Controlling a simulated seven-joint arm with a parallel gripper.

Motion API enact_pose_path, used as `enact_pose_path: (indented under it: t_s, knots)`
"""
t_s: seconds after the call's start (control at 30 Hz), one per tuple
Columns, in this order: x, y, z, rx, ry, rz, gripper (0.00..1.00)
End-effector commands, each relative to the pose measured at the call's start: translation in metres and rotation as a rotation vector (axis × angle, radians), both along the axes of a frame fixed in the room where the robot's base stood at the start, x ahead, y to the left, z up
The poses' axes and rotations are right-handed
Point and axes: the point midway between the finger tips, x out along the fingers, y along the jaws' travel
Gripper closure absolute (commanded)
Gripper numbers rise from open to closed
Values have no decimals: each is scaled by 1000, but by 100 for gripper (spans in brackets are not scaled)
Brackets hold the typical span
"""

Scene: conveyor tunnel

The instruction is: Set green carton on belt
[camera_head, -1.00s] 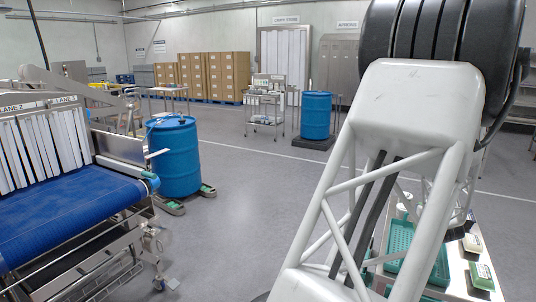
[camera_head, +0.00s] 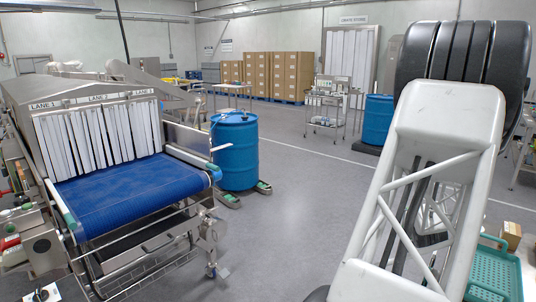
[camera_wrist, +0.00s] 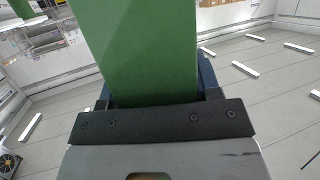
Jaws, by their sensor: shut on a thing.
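The green carton (camera_wrist: 150,50) fills the upper middle of the wrist view, close to the camera. My gripper (camera_wrist: 155,98) is shut on it, with a dark finger edge showing at each side of the carton. The far end of the carton runs out of that view. The blue belt (camera_head: 125,192) lies at the left in the head view, and its visible surface is bare. White strip curtains hang over its far end. In the head view my arm fills the right side, and neither gripper nor carton shows there.
A blue drum (camera_head: 236,150) stands just right of the belt on a low base. A teal tray (camera_head: 492,275) is at the lower right, beside a small brown box (camera_head: 511,236). A cart (camera_head: 328,103) and stacked brown boxes (camera_head: 292,75) stand farther back. The floor between is clear.

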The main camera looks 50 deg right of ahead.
Motion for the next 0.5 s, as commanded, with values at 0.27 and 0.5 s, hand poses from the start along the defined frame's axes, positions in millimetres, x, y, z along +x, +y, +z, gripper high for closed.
enact_pose_path:
  t_s: [0.27,0.5]
  knots:
    - [78,7,-18,0,-1,78,79]
    - [143,19,-33,1,-1,143,79]
